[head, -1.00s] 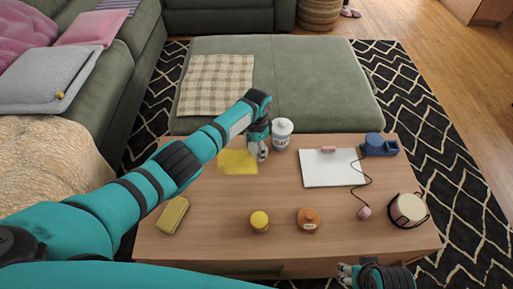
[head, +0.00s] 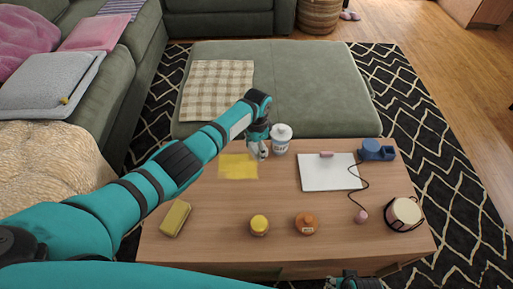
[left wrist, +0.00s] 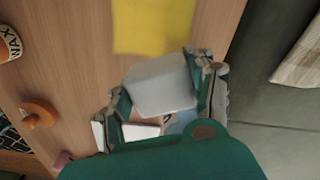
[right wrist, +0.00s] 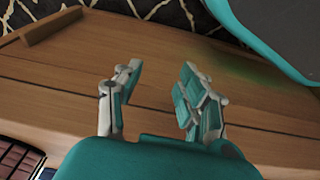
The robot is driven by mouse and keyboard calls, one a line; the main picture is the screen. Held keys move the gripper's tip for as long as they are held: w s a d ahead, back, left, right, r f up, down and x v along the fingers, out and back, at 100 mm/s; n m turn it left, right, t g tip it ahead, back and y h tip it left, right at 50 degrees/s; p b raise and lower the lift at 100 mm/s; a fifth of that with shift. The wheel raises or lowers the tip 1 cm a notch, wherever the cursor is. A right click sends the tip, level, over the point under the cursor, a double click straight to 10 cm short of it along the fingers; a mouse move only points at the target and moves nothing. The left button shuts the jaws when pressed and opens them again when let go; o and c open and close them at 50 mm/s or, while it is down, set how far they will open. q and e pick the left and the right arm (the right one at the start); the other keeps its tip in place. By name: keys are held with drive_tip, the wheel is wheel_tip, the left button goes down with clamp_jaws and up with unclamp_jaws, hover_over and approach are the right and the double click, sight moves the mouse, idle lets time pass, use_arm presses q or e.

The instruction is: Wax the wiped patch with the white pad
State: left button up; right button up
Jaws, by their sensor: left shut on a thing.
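The patch (head: 238,167) is a yellow rectangle on the wooden table (head: 215,235). It also shows at the top of the left wrist view (left wrist: 153,22). My left gripper (head: 258,151) is beside the patch's right edge. In the left wrist view, its fingers are shut on the white pad (left wrist: 160,85), a pale rounded block close to the patch's edge. Whether the pad touches the tabletop I cannot tell. In the head view the pad is mostly hidden by the fingers. My right gripper (right wrist: 155,95) is open and empty near the table's front edge.
A white lidded jar (head: 281,142) stands just right of my left gripper.

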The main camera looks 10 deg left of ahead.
sight(256, 146)
use_arm(q)
drive_tip(key=shift+r, duration=0.25)
use_arm(e)
drive_tip(key=shift+s+f, duration=0.25)
drive_tip(key=shift+f, duration=0.5)
drive_tip(key=shift+s+f, duration=0.1)
use_arm(q)
drive_tip(key=shift+r+p, duration=0.55)
drive_tip(key=shift+p, duration=0.2)
drive_tip(key=shift+r+p, duration=0.95)
drive_tip(key=shift+p, duration=0.05)
use_arm(e)
drive_tip(key=s+d+f, duration=0.1)
drive_tip(key=s+f, duration=0.5)
drive_tip(key=f, duration=0.2)
drive_tip(key=shift+s+g, duration=0.2)
drive_tip(key=shift+g, duration=0.2)
